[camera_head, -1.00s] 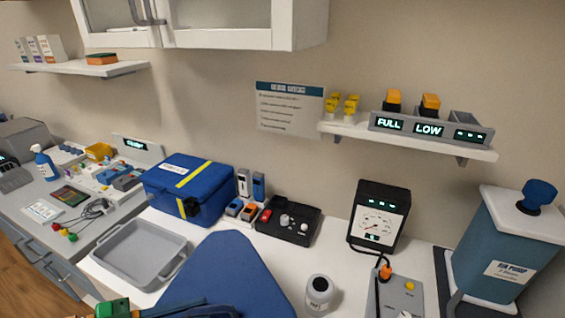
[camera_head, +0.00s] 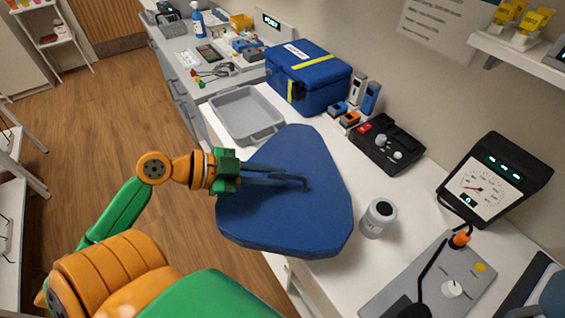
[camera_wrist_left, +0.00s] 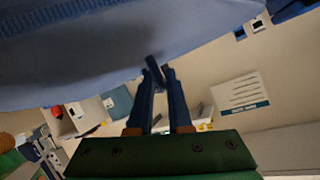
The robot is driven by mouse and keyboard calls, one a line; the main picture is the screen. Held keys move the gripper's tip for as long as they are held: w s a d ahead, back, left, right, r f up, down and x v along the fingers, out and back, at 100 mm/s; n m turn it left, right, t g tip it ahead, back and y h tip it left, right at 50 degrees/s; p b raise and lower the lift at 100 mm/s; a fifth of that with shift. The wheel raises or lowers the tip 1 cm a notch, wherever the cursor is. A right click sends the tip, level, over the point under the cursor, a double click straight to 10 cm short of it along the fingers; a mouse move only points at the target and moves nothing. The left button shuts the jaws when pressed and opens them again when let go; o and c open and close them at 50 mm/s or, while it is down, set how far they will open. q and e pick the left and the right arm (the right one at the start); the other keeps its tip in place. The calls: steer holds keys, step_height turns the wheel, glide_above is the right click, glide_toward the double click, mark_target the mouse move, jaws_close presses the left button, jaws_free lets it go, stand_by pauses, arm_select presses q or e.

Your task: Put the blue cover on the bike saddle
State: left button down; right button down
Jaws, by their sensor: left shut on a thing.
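The blue cover (camera_head: 285,215) is a large, rounded triangular piece with a smooth top, over the front of the white bench. My left gripper (camera_head: 303,184) reaches across it from the left, and its long dark fingers lie against its upper face. The fingertips (camera_wrist_left: 158,68) are close together in the left wrist view, where a broad blue surface of the cover (camera_wrist_left: 170,30) fills the top. The gripper is shut on the cover; the pinched part is hard to make out. I see no separate bike saddle; whether it is under the cover is hidden. My right gripper is out of view.
A grey tray (camera_head: 216,113) lies behind the cover, with a blue case (camera_head: 330,88) beyond. A black control box (camera_head: 365,145), a gauge (camera_head: 480,190) and a grey panel (camera_head: 400,292) are farther right.

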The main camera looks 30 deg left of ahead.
arm_select(q)
steer(key=w+f, duration=0.1)
steer(key=f, duration=0.1)
steer(key=w+f, duration=0.1)
steer(key=w, duration=0.1)
steer(key=shift+w+d+f, duration=0.1)
steer(key=shift+d+f, duration=0.1)
steer(key=shift+f, duration=0.2)
step_height(320, 180, down, 3)
steer(key=shift+w+a+r+p, duration=0.1)
steer(key=shift+a+p, duration=0.05)
steer(key=shift+p, duration=0.35)
steer(key=shift+a+f, duration=0.15)
steer(key=shift+f, duration=0.25)
steer(key=c, duration=0.8)
jaws_free()
steer(key=shift+c, duration=0.2)
